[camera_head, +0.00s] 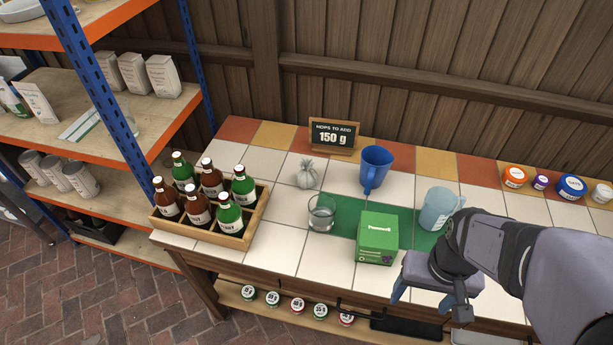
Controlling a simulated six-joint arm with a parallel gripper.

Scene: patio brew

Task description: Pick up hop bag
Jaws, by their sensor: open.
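The hop bag (306,175) appears to be the small grey-white sack with a tied neck. It stands upright on the tiled table, behind a clear glass (322,213) and to the right of the bottle crate (232,242). My gripper (422,297) is at the lower right, over the table's front edge. It is open, its blue fingers pointing downward, with nothing seen between them. It is well to the right of the sack and nearer the camera, to the right of the green box (377,238). My arm hides part of the table's right side.
A dark blue jug (375,168) stands right of the sack, and a light blue mug (437,208) stands near my arm. A sign reading 150 g (334,136) is behind the sack. Several small tubs (571,187) stand at the back right. Shelves (120,110) rise at left.

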